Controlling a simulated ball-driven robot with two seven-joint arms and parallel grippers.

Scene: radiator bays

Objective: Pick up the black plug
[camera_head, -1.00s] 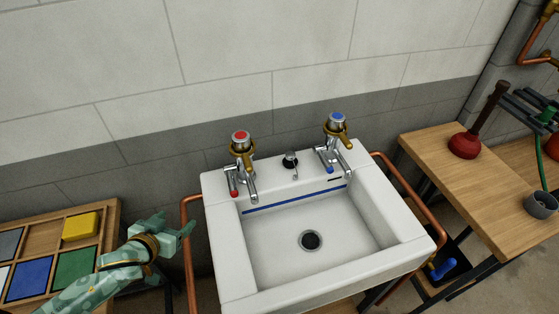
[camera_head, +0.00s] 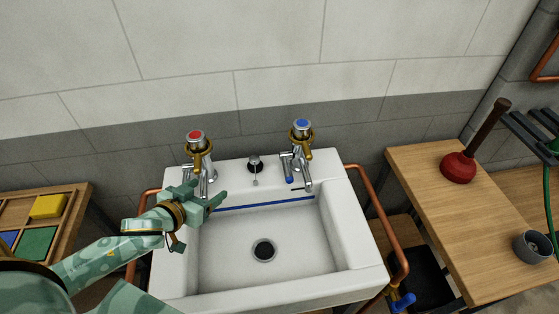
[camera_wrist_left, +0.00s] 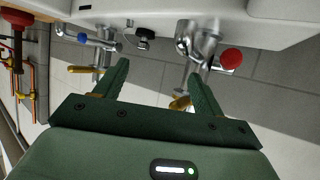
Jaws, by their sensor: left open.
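The black plug (camera_head: 255,162) sits on the back ledge of the white sink (camera_head: 165,262), between the two taps, with a small metal piece at it. It also shows near the top of the left wrist view (camera_wrist_left: 145,33), beyond my fingers. My left gripper (camera_head: 208,193) is open and empty, in front of the red-topped tap (camera_head: 196,140), to the left of the plug and apart from it. Its two green fingers (camera_wrist_left: 158,70) stand apart in the left wrist view. It hides the lower part of that tap in the head view. My right gripper is not in view.
A blue-topped tap (camera_head: 301,133) stands right of the plug. The sink bowl has a dark drain (camera_head: 264,250). At right, a wooden table (camera_head: 435,215) holds a red plunger (camera_head: 458,167) and a grey cup (camera_head: 533,247). Copper pipes (camera_head: 395,235) flank the sink.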

